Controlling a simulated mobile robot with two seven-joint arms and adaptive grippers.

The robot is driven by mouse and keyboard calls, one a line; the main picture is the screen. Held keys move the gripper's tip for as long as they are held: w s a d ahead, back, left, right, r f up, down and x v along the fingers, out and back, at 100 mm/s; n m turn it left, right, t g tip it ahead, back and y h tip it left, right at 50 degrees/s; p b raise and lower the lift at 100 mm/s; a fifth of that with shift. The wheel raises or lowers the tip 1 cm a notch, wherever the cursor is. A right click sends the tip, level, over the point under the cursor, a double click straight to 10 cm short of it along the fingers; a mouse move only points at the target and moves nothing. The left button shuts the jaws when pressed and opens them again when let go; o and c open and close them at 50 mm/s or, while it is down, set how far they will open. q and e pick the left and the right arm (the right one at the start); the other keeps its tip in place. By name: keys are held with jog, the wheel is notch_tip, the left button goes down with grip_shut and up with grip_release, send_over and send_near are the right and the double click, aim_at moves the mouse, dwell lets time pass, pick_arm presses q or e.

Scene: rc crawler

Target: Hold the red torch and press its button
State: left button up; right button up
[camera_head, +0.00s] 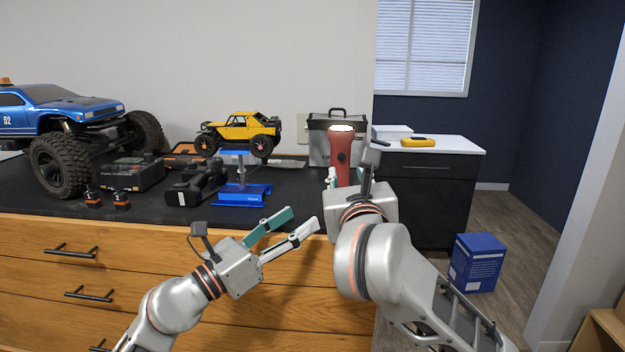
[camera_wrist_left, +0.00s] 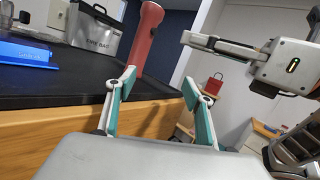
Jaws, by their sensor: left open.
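The red torch (camera_head: 340,160) stands upright near the front edge of the dark worktop, its top end pale and bright. A small dark button (camera_head: 341,157) shows on its side. In the left wrist view the torch (camera_wrist_left: 147,40) appears tilted, beyond my left fingers. My left gripper (camera_head: 302,222) is open and empty, in front of the drawers, below and left of the torch.
A blue stand (camera_head: 243,194) carries a yellow crawler (camera_head: 238,133). A big blue truck (camera_head: 75,110), a black drill-like tool (camera_head: 197,183) and a grey bag (camera_head: 321,145) are on the worktop. A blue box (camera_head: 476,262) stands on the floor at right.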

aim_at(340, 167)
pick_arm(q)
jog(key=w+d+r+y, duration=0.1)
jog(key=w, duration=0.2)
jog(key=w+d+r+y, duration=0.1)
jog(key=w+r, duration=0.1)
jog(key=w, duration=0.2)
jog(key=w+d+r+m+g, duration=0.1)
jog(key=w+r, duration=0.1)
jog(key=w, duration=0.1)
jog(key=shift+w+d+r+y, duration=0.15)
jog(key=shift+r+y, duration=0.1)
jog(key=shift+y, duration=0.15)
jog(key=shift+x, duration=3.7)
jog(key=c, duration=1.3)
pick_arm(e)
grip_shut()
pick_arm(q)
jog(key=shift+f, duration=0.1)
